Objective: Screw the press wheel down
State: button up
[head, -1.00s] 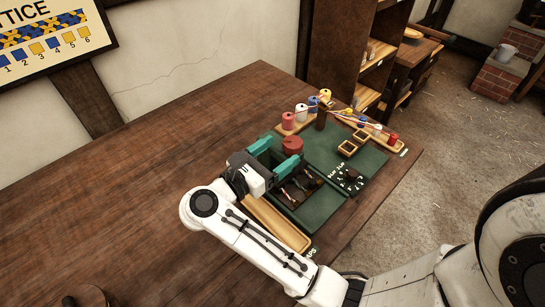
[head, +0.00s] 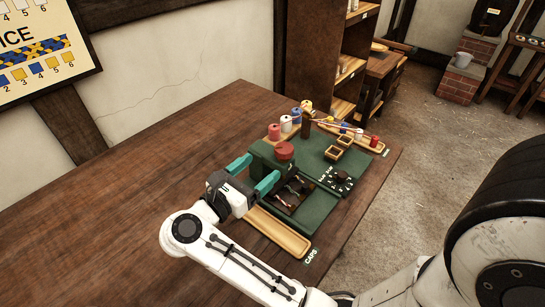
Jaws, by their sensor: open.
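The press wheel (head: 284,150) is a red round knob on top of the dark green press (head: 260,154), at the back left of a green board. My gripper (head: 252,173) has two teal fingers spread apart with nothing between them. It is to the left and in front of the wheel, apart from it in the picture. The right finger overlaps part of the press, so I cannot tell whether they touch. The wheel's top shows clearly. The lower part of the press is partly hidden by the fingers.
A dark compartment with small items (head: 292,192) lies right of my gripper. A pale wooden tray (head: 278,235) labelled CAPS is in front. Coloured spools (head: 286,124) and a short dark post stand behind. The wooden table (head: 130,200) is clear to the left.

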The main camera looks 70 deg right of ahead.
aim_at(289, 144)
jog(key=p+x, duration=0.1)
jog(key=x, duration=1.1)
jog(key=shift+c, duration=0.3)
